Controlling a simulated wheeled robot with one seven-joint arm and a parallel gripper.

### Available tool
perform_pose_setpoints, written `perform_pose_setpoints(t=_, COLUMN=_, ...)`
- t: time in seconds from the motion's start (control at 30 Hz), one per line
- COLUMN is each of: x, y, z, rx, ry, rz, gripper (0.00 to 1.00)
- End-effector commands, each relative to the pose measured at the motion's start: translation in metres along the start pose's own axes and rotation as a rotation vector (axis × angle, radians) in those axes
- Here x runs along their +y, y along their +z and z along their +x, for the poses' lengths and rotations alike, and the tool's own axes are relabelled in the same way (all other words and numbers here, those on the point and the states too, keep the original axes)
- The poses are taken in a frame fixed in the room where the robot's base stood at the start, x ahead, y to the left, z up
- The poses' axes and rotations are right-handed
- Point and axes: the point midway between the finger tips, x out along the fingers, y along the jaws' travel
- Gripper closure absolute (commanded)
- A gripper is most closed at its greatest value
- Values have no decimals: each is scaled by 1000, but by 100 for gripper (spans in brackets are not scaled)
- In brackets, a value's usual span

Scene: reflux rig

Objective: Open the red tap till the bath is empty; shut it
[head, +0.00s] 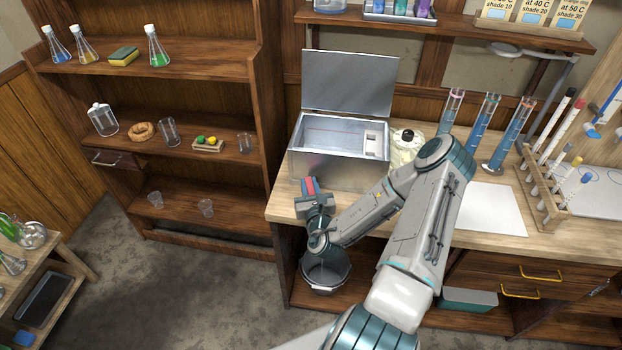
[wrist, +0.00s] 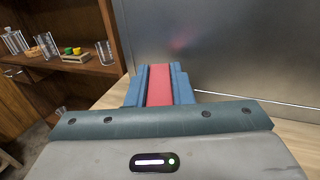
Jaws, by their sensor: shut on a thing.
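The bath (head: 335,180) is a metal box on the bench with its lid (head: 350,82) raised. Its interior shows pale grey, with a small white block at the right; I cannot tell the water level. The red tap (head: 309,185) is at the front left of the bath, and its red handle also shows in the wrist view (wrist: 159,85). My gripper (wrist: 160,88) is shut on the red handle, a blue finger on each side. Below the gripper a dark bucket (head: 326,273) stands in the open space under the bench, partly hidden by my arm.
A round pale flask (head: 405,150) stands right of the bath. Tall cylinders with blue liquid (head: 484,125) and a wooden tube rack (head: 545,190) are farther right. A shelf unit (head: 170,140) with glassware stands to the left. The floor (head: 200,270) before it is clear.

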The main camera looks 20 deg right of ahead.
Motion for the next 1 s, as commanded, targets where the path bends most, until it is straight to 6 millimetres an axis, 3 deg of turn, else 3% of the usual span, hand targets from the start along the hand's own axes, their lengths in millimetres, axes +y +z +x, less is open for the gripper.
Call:
perform_pose_setpoints(t=0.3, x=2, y=2, z=1, rx=-4, ry=-107, rz=1, gripper=100)
perform_pose_setpoints(t=0.8, x=2, y=1, z=1, rx=-6, ry=-123, rz=2, gripper=100)
perform_pose_setpoints(t=0.83, x=2, y=1, z=1, rx=-6, ry=-123, rz=2, gripper=74)
perform_pose_setpoints(t=1.0, x=2, y=1, z=1, rx=-5, ry=-123, rz=2, gripper=71)
